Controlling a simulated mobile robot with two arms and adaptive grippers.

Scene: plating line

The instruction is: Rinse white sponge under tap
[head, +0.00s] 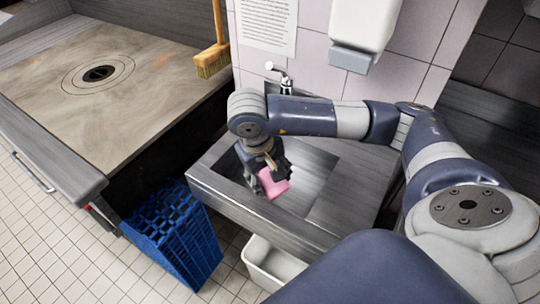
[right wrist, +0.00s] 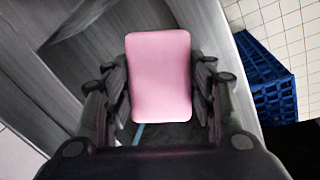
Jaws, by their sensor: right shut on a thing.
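My right gripper (head: 266,172) is shut on a pink sponge (head: 274,187), held over the basin of the metal sink (head: 235,204). The right wrist view shows the pink sponge (right wrist: 160,78) between the two fingers of the right gripper (right wrist: 160,88). No white sponge is visible. The tap (head: 282,76) is at the back of the sink against the tiled wall, behind my right arm. Its lower part is hidden, and I cannot tell whether water runs. My left gripper is not in view.
A white dispenser (head: 364,25) hangs on the wall above the sink. A blue crate (head: 170,235) and a white bin (head: 268,264) stand in front of and below the sink.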

